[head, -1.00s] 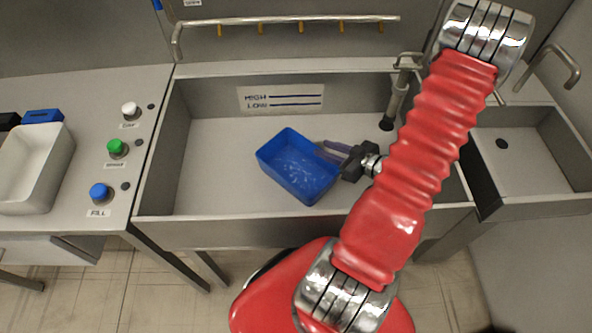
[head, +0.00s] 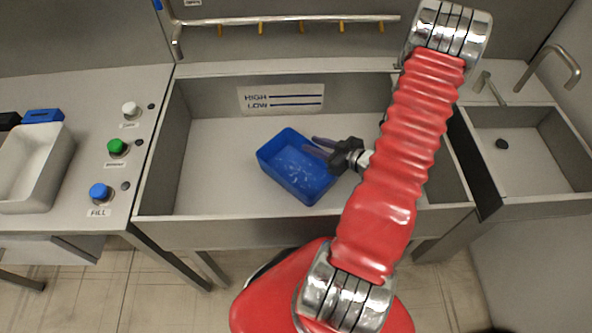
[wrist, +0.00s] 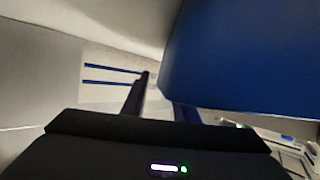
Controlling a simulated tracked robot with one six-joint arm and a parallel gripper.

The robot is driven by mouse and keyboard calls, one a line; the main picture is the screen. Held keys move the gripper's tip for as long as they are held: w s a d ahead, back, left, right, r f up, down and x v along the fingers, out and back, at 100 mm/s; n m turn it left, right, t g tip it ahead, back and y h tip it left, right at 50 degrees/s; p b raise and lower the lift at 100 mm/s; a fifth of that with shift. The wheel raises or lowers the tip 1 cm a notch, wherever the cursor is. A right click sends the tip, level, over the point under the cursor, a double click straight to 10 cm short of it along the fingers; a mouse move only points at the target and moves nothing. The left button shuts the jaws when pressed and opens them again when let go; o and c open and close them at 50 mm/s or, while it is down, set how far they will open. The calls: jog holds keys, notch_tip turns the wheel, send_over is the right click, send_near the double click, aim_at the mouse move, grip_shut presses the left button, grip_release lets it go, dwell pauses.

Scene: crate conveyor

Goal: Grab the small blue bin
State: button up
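The small blue bin (head: 290,192) sits on the floor of the wide sink basin, open side up, with whitish marks or bits inside. My gripper (head: 318,146) is at the bin's upper right corner in the head view, its two fingers apart and pointing left. The lower finger overlaps the bin's rim; the upper one shows beyond it. In the wrist view the bin's blue wall (wrist: 240,60) fills the upper right and hides part of my right finger. The left finger of my gripper (wrist: 160,98) is clear of the bin. I cannot tell whether either finger touches it.
The basin's grey front wall (head: 300,232) and back wall surround the bin; the basin floor left of it is clear. A HIGH/LOW label (head: 281,98) is on the back wall. A panel with buttons (head: 115,146) stands left, a smaller sink (head: 530,150) right.

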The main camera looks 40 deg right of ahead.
jog(key=shift+w, duration=0.15)
jog(key=shift+c, duration=0.6)
grip_shut()
jog(key=shift+f, duration=0.1)
dwell(1.0)
